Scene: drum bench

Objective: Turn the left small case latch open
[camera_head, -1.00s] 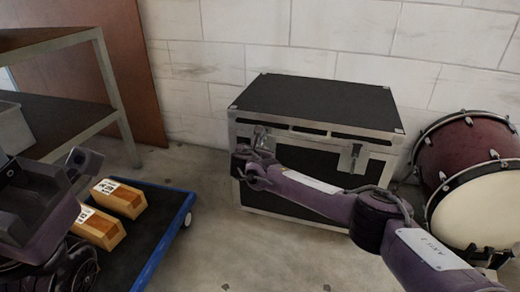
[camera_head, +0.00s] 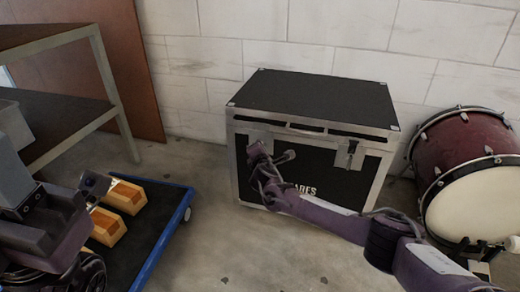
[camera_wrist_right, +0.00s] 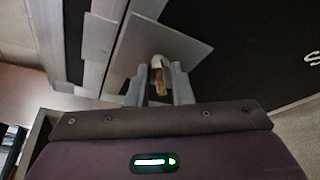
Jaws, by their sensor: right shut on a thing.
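A black case (camera_head: 312,95) with silver metal edges stands upright against the wall, its lid closed. My right gripper (camera_head: 258,152) is at the left part of its front face and hides most of the left latch there. In the right wrist view the left latch (camera_wrist_right: 180,45) shows as a grey metal plate with a small turning piece (camera_wrist_right: 157,72). My right gripper (camera_wrist_right: 158,88) has its two fingers closed around that piece. The right latch (camera_head: 350,152) is untouched. My left arm is at the left edge; its fingers are not clear.
A maroon drum (camera_head: 465,150) stands right of the case. A blue-edged dolly (camera_head: 160,245) with wooden blocks (camera_head: 125,197) lies at the left, below a metal shelf (camera_head: 65,125). The floor (camera_head: 225,235) before the case is clear.

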